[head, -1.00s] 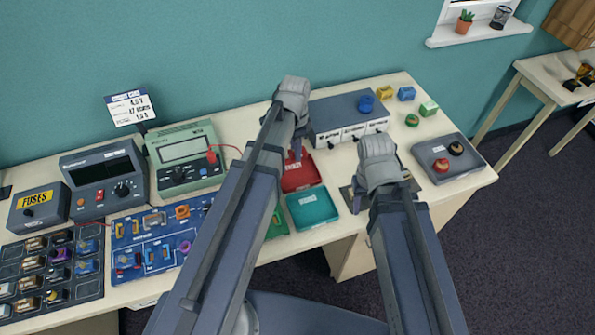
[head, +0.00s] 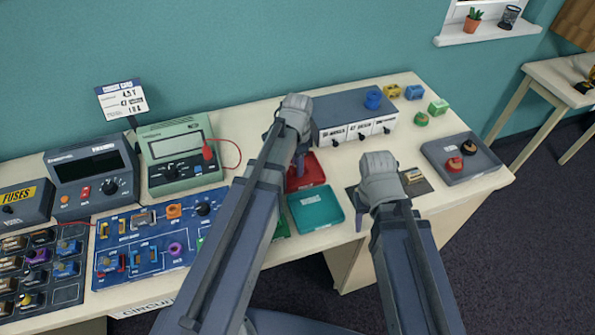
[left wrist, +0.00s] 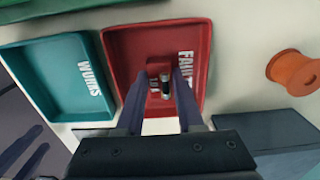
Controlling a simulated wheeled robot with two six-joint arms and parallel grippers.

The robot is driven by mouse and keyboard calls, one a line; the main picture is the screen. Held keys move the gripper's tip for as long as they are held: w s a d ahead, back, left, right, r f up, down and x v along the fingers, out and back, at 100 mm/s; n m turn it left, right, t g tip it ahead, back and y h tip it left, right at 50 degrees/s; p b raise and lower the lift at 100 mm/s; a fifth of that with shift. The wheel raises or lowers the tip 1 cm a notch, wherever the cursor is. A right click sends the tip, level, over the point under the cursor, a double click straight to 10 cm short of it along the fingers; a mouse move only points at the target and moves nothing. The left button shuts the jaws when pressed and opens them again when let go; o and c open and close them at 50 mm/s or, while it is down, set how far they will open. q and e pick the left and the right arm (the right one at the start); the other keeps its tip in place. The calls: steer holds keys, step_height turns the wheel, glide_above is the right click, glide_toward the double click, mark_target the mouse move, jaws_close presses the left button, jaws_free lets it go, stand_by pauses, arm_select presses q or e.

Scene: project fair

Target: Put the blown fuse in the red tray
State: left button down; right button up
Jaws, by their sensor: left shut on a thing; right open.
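The red tray (head: 314,171) lies on the table in front of the blue-grey box, and fills the middle of the left wrist view (left wrist: 197,40) with white lettering on it. My left gripper (head: 300,168) is over this tray, pointing down. In the left wrist view its fingers (left wrist: 158,92) are shut on a small fuse (left wrist: 165,85) with a shiny and dark end, seen against the tray floor. Whether the fuse touches the floor I cannot tell. My right gripper (head: 362,212) is at the right, near the table's front edge; its fingers are mostly hidden.
A teal tray (head: 316,208) marked WORKS in the wrist view (left wrist: 72,78) adjoins the red one. The blue-grey box (head: 350,122) stands behind. Meters, a blue circuit board (head: 150,270) and a parts rack fill the left.

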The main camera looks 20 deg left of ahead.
arm_select(q)
steer(key=shift+f, duration=0.25)
arm_select(e)
steer(key=shift+f, duration=0.25)
arm_select(q)
steer(key=shift+f, duration=0.2)
arm_select(e)
steer(key=shift+f, duration=0.2)
arm_select(q)
steer(key=c, duration=0.5)
jaws_free()
steer(key=shift+c, duration=0.2)
steer(key=shift+r, duration=0.15)
arm_select(e)
steer(key=shift+r, duration=0.2)
arm_select(q)
step_height(320, 180, up, 12)
steer(key=p, duration=1.2)
steer(key=s+d+n+y, duration=0.1)
steer(key=s+d+n, duration=0.6)
steer(key=s+d, duration=0.4)
steer(key=s, duration=0.3)
arm_select(e)
step_height(320, 180, up, 12)
arm_select(q)
steer(key=shift+r, duration=0.1)
